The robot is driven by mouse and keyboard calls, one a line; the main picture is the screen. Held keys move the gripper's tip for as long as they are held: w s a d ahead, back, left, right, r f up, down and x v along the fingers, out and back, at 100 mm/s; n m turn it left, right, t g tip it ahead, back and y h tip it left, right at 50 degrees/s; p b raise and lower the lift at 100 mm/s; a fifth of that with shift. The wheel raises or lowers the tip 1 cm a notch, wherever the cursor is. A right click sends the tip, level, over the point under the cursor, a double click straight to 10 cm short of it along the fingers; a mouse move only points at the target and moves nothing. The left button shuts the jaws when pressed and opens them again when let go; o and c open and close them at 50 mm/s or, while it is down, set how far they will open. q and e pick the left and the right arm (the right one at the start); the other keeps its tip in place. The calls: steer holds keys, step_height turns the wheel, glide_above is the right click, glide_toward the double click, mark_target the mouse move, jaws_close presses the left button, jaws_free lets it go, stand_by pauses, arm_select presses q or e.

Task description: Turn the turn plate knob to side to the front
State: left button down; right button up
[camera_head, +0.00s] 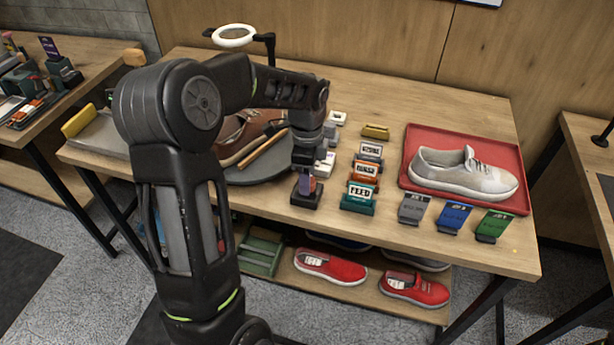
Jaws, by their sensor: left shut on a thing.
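The turn plate (262,176) is a dark grey round disc on the table, partly hidden behind my left arm. A brown shoe (232,135) and a wooden-handled tool (256,149) show on or over it. The knob stands on a dark square base (300,199) near the table's front edge. The fingers cover much of the knob, so which of its sides faces front cannot be told. My right gripper is not in view.
Small labelled blocks, one reading FEED (359,196), stand just right of my gripper. A red tray (520,196) with a grey sneaker (462,171) is at the right. Coloured card stands (453,217) line the front edge. The table's back is mostly clear. Red shoes (330,267) lie on the shelf below.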

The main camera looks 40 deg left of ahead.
arm_select(q)
steer(key=m+p, duration=0.1)
steer(key=m, duration=0.5)
steer(key=m+p, duration=0.1)
steer(key=m, duration=0.4)
steer(key=shift+w+r, duration=0.1)
steer(key=shift+m+p, duration=0.4)
steer(key=shift+m, duration=0.8)
steer(key=c, duration=0.9)
jaws_free()
